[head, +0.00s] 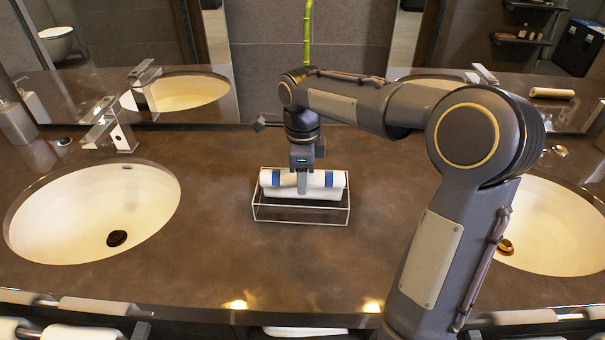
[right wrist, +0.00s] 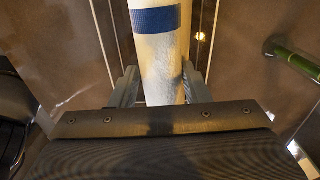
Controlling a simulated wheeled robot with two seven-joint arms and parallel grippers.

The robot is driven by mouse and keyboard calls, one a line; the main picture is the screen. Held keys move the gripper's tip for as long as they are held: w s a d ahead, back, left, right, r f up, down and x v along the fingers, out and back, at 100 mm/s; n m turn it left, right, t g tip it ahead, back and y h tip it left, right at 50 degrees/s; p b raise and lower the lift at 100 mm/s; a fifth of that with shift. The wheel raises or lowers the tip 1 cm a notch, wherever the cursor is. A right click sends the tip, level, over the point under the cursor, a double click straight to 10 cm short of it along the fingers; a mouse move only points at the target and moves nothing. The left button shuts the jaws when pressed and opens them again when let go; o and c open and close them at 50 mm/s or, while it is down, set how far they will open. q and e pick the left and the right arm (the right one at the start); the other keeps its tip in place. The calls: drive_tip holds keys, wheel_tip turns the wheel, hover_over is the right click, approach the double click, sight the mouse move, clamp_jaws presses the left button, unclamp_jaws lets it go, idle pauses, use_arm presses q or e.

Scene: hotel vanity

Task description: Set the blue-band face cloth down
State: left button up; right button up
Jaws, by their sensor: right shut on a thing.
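The blue-band face cloth (head: 318,179) is a white roll with blue bands near its ends. In the right wrist view the cloth (right wrist: 160,60) runs lengthwise between the two fingers of the gripper (right wrist: 160,92), with one blue band visible. The cloth lies level within the outline of a white wire basket (head: 301,222), above another white roll (head: 318,194). Whether it touches that roll is hard to tell. My left gripper is not in view.
The basket stands on a brown counter (head: 225,235) between a left sink (head: 70,215) and a right sink (head: 550,225). A faucet (head: 112,128) and a soap dispenser (head: 15,120) are at left. A green stalk (head: 307,35) rises behind. The counter around the basket is clear.

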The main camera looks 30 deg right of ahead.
drive_tip(key=shift+f+b, duration=0.3)
drive_tip(key=shift+f, duration=0.25)
drive_tip(key=o, duration=1)
drive_tip(key=shift+c, duration=0.2)
